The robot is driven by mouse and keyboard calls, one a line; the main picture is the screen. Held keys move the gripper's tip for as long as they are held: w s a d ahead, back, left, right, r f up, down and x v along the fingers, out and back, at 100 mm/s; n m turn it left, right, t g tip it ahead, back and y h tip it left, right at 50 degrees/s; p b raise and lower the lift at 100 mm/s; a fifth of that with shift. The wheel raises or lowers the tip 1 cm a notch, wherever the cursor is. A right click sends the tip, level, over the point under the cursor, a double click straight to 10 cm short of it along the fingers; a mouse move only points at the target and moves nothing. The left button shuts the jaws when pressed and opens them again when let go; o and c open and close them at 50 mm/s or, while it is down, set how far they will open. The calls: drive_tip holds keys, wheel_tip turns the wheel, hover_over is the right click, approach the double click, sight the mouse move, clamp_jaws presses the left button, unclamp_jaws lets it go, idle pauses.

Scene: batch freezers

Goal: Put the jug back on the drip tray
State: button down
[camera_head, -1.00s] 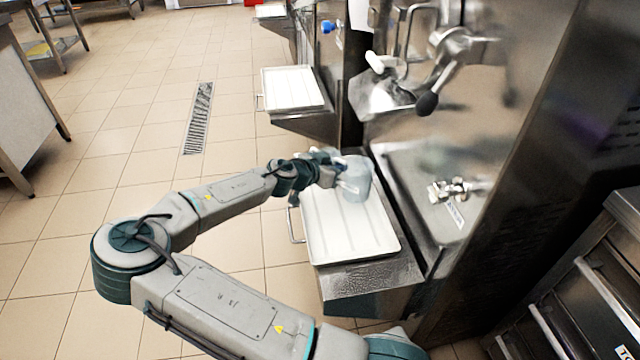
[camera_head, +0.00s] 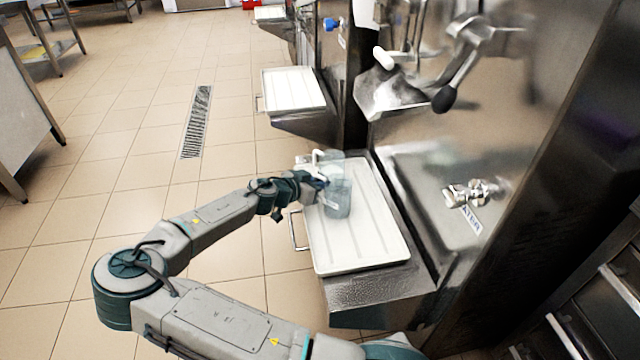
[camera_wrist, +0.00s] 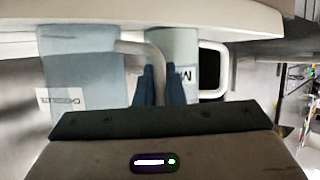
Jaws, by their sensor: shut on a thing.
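The jug (camera_head: 337,196) is translucent pale blue with a white handle. It is over the far half of the white drip tray (camera_head: 365,246); I cannot tell whether its base touches the tray. My gripper (camera_head: 318,187) is at the jug's left side, shut on its handle.
The steel machine front with a water tap (camera_head: 470,194) rises to the right of the tray. A black-knobbed lever (camera_head: 444,99) and spout are above. Another tray (camera_head: 294,90) stands farther back. Tiled floor (camera_head: 130,210) is clear on the left.

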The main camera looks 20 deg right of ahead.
drive_tip(key=shift+f, duration=0.15)
drive_tip(key=c, duration=1.5)
unclamp_jaws()
drive_tip(key=shift+r, duration=0.2)
drive_tip(key=p+v, duration=0.2)
drive_tip(key=v, duration=1)
